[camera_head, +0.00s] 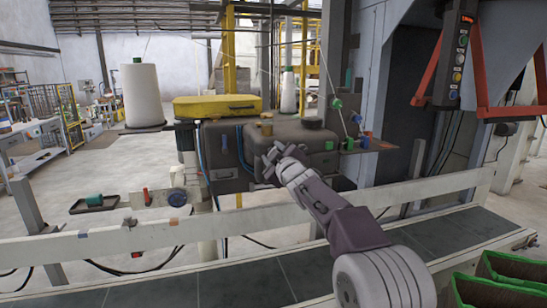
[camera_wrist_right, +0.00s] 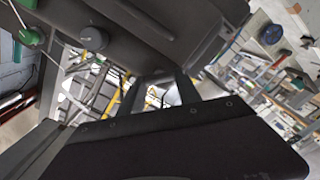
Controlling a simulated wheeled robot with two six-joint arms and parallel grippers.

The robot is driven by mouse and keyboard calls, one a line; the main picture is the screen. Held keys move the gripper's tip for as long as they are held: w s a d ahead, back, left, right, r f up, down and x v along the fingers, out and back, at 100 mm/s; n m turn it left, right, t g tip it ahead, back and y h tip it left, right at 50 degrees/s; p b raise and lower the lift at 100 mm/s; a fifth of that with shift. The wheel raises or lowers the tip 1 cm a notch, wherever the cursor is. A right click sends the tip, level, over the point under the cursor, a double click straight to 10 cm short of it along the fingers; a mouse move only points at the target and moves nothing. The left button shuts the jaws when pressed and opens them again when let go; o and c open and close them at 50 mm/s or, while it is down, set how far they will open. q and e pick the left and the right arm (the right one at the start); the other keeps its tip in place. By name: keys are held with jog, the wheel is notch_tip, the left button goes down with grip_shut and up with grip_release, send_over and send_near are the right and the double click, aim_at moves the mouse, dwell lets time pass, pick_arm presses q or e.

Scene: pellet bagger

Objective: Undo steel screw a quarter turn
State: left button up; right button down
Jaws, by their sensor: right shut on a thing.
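My right gripper (camera_head: 270,157) reaches in from the lower right to the front of the dark grey machine head (camera_head: 237,140). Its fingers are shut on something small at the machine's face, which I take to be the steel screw. The screw itself is hidden by the fingers in the head view. In the right wrist view the two fingers (camera_wrist_right: 160,90) reach up to the underside of the dark machine body (camera_wrist_right: 150,35), and the screw cannot be made out clearly. My left gripper is not in view.
A yellow cover (camera_head: 217,106) tops the machine, with a white thread cone (camera_head: 143,95) to its left. A pale rail (camera_head: 110,240) and dark conveyor (camera_head: 240,286) run below. A control box (camera_head: 461,50) hangs upper right. Green-edged bags (camera_head: 510,268) stand lower right.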

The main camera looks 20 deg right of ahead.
jog(key=shift+a+f+n+b, duration=0.1)
jog(key=shift+n+b, duration=0.3)
jog(key=shift+n, duration=1.7)
jog(key=shift+f+n+b, duration=0.1)
jog(key=shift+n+b, duration=0.3)
jog(key=shift+n, duration=1.7)
jog(key=c, duration=0.8)
grip_release()
jog(key=shift+c, duration=0.2)
